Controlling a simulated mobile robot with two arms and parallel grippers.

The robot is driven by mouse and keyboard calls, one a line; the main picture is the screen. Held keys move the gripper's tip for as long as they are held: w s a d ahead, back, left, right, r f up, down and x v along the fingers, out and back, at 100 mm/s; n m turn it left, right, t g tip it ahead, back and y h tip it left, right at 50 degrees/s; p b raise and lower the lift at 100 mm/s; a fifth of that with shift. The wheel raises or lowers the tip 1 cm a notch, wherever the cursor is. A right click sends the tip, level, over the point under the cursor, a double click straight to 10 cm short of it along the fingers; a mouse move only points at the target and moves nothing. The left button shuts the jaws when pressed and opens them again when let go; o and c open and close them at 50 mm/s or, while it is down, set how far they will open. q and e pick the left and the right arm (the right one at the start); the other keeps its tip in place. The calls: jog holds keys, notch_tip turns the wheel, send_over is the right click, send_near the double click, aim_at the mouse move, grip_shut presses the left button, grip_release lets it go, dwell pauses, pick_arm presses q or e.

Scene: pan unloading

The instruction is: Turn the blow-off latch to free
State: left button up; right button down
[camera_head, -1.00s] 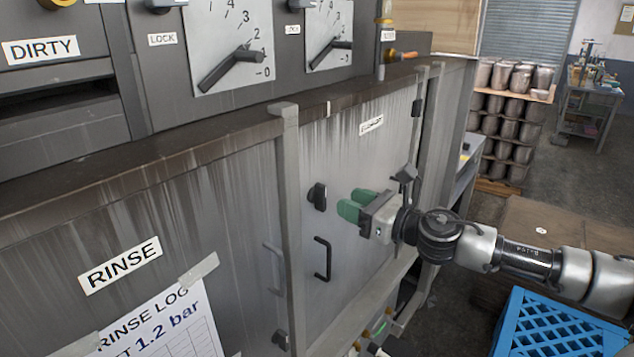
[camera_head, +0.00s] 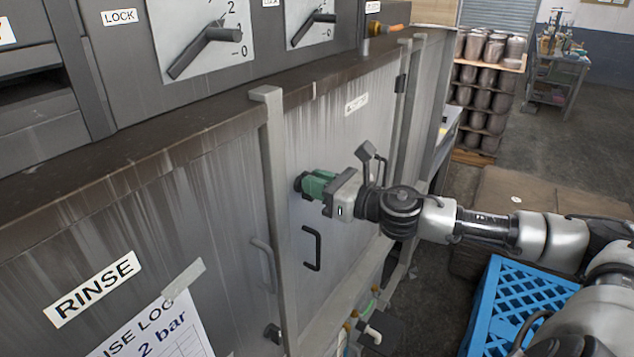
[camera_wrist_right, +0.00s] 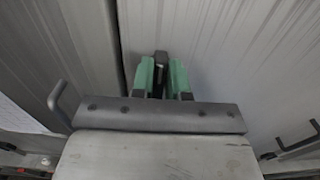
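The blow-off latch (camera_head: 298,183) is a small black knob on the grey door panel, under a small white label (camera_head: 356,104) too blurred to read. My right gripper (camera_head: 312,185) is at the latch with its green fingers pointing at the door. In the right wrist view the black latch (camera_wrist_right: 161,56) shows between the two green fingertips (camera_wrist_right: 161,72), one on each side. The fingers look closed against it and hide most of it. My left gripper is not in view.
A black door handle (camera_head: 312,248) is just below the gripper. A grey post (camera_head: 272,200) stands left of the latch. A RINSE panel (camera_head: 180,215) lies further left. A blue crate (camera_head: 487,305) sits at the lower right below my arm.

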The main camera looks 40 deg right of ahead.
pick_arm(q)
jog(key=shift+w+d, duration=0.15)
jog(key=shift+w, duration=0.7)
pick_arm(e)
jog(key=shift+m, duration=0.4)
pick_arm(q)
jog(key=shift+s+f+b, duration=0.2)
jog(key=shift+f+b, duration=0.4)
jog(key=shift+b, duration=0.05)
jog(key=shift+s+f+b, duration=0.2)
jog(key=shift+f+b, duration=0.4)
jog(key=shift+b, duration=0.05)
pick_arm(e)
jog(key=shift+w+d+f+m, duration=0.1)
jog(key=shift+d+f+m, duration=0.15)
jog(key=shift+m, duration=2.55)
jog(key=shift+w+d+f+m, duration=0.1)
jog(key=shift+d+f+m, duration=0.1)
jog(key=shift+m, duration=2.6)
jog(key=shift+w+d+f+m, duration=0.1)
jog(key=shift+d+f+m, duration=0.15)
jog(key=shift+m, duration=2.55)
jog(key=c, duration=1.1)
grip_release()
jog(key=shift+f, duration=0.1)
